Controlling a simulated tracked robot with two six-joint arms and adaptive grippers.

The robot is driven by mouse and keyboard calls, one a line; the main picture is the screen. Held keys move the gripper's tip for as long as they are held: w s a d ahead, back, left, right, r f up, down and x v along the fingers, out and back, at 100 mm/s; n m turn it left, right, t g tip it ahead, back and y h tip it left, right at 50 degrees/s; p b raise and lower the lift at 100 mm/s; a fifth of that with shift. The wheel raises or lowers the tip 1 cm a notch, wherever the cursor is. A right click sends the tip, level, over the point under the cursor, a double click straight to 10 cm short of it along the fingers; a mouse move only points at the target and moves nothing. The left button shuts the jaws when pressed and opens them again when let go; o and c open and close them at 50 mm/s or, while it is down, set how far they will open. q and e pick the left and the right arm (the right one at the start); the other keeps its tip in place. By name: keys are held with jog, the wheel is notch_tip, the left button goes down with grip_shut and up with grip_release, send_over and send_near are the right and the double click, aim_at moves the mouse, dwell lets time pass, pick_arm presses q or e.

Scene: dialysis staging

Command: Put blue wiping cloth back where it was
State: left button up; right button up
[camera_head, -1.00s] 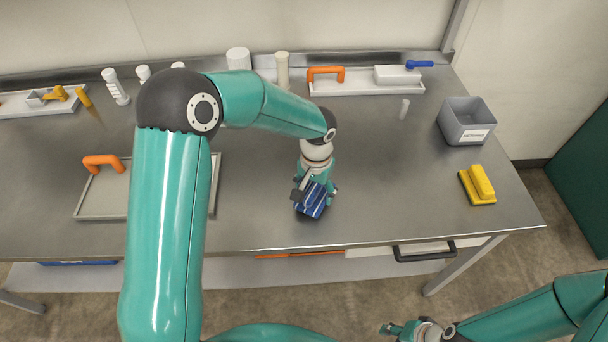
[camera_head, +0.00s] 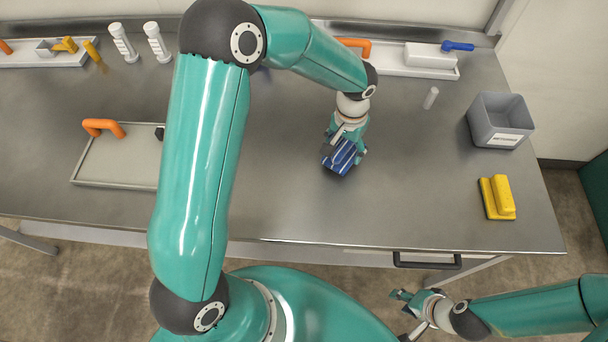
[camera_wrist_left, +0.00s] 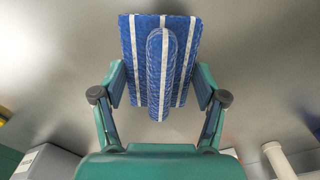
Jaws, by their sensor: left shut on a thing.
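The blue wiping cloth (camera_head: 342,158) has white stripes and is folded. My left gripper (camera_head: 346,143) is shut on it, above the steel table's middle front part. In the left wrist view the cloth (camera_wrist_left: 130,50) sits between the two fingers (camera_wrist_left: 160,88), with a raised fold in the middle. I cannot tell whether the cloth touches the tabletop. My right gripper (camera_head: 404,308) is empty, its fingers apart, low in front of the table.
White bottles (camera_head: 124,42) stand at the back. The tabletop around the cloth is clear.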

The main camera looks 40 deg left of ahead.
pick_arm(q)
jog(key=shift+a, duration=0.1)
jog(key=shift+s+a+r+m, duration=0.15)
jog(key=shift+r+m, duration=0.25)
jog(key=shift+m, duration=0.2)
jog(key=s+a+r+m+b, duration=0.2)
jog(key=s+r+m, duration=0.1)
jog(key=r+m, duration=0.8)
notch_tip(320, 180, up, 6)
jog(key=m+b, duration=0.1)
jog(key=m, duration=1.6)
send_over(303, 180)
jog(key=shift+m, duration=0.3)
notch_tip(303, 180, down, 15)
jog(key=shift+w+f+b, duration=0.15)
jog(key=shift+f+b, duration=0.05)
jog(key=shift+b, duration=0.45)
jog(key=shift+f+b, duration=0.3)
jog(key=shift+f, duration=1.75)
jog(key=o, duration=1.1)
jog(key=shift+f, duration=0.1)
